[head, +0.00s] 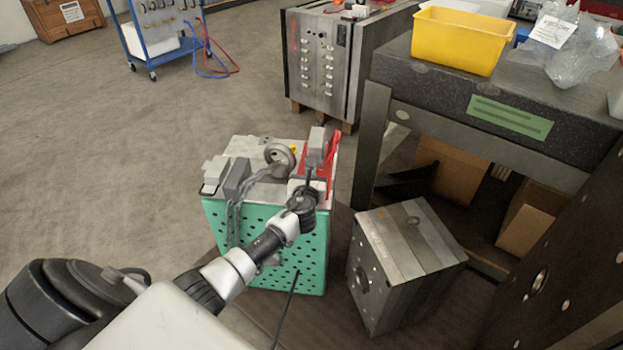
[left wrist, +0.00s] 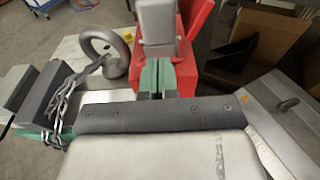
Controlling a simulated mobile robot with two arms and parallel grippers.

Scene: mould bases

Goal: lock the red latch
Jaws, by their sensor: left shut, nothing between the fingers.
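The red latch (head: 333,160) is at the right edge of the top of a green perforated mould base (head: 306,262). A pale grey block (head: 317,146) stands upright against the latch. In the left wrist view the red latch (left wrist: 194,40) rises behind and right of the fingertips, with the grey block (left wrist: 157,22) in front of it. My left gripper (head: 308,180) reaches over the base, close to the latch. In the wrist view its green fingertips (left wrist: 157,76) are together and empty, just below the block; contact cannot be told. My right gripper is not in view.
A metal ring (head: 280,157), a chain (head: 232,215) and grey blocks (head: 236,178) sit on the base top. A grey steel mould block (head: 405,255) stands to the right, near a dark table (head: 420,75) with a yellow bin (head: 462,42). The floor on the left is open.

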